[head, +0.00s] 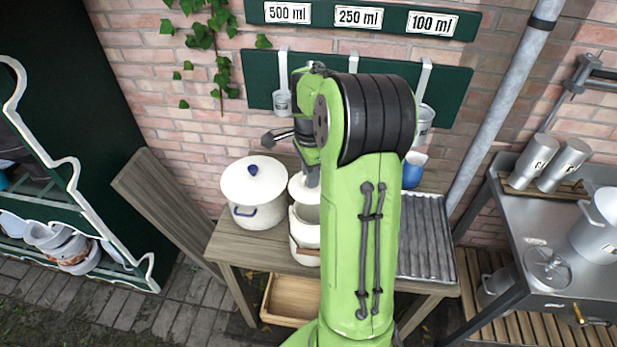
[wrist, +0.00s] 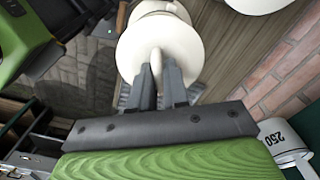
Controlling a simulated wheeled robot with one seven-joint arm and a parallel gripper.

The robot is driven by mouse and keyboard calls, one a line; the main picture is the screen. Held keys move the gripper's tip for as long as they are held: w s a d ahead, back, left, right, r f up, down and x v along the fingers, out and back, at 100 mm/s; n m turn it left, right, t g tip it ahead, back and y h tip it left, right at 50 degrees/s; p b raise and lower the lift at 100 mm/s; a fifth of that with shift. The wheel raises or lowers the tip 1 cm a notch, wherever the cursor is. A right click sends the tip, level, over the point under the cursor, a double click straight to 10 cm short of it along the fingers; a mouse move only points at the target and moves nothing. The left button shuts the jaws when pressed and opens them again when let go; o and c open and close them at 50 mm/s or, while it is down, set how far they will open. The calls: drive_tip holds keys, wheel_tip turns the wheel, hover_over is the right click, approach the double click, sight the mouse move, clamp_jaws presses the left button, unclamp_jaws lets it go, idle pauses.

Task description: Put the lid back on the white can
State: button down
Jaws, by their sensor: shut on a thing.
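My gripper (wrist: 160,78) is shut on the upright knob of a round white lid (wrist: 185,45) in the wrist view. In the head view the lid (head: 298,188) shows only as a pale edge beside my arm. The white can (head: 303,232) stands upright on the wooden table, partly hidden by my arm. The lid appears above the can's mouth, with a gap between them in the head view. In the wrist view part of the white can (wrist: 160,8) shows past the lid's far edge. Whether the lid is centred over the can cannot be told.
A white pot (head: 257,216) with a blue-knobbed lid stands close left of the can. A ribbed grey drainer (head: 428,238) lies at the table's right. A blue cup (head: 414,168) is behind my arm. Measures hang on the green rail (head: 262,80) at the wall.

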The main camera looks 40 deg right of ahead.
drive_tip(key=shift+s+d+f+b, duration=0.3)
drive_tip(key=shift+d+f+b, duration=0.15)
drive_tip(key=shift+f, duration=0.15)
wheel_tip(320, 180, down, 5)
drive_tip(key=b, duration=0.4)
drive_tip(key=shift+w+a+f, duration=0.1)
drive_tip(key=shift+a+f, duration=0.05)
drive_tip(key=shift+f, duration=0.1)
idle(0.7)
idle(0.6)
drive_tip(key=c, duration=1)
unclamp_jaws()
drive_tip(key=shift+c, duration=0.2)
drive_tip(key=shift+o, duration=0.3)
drive_tip(key=o, duration=0.4)
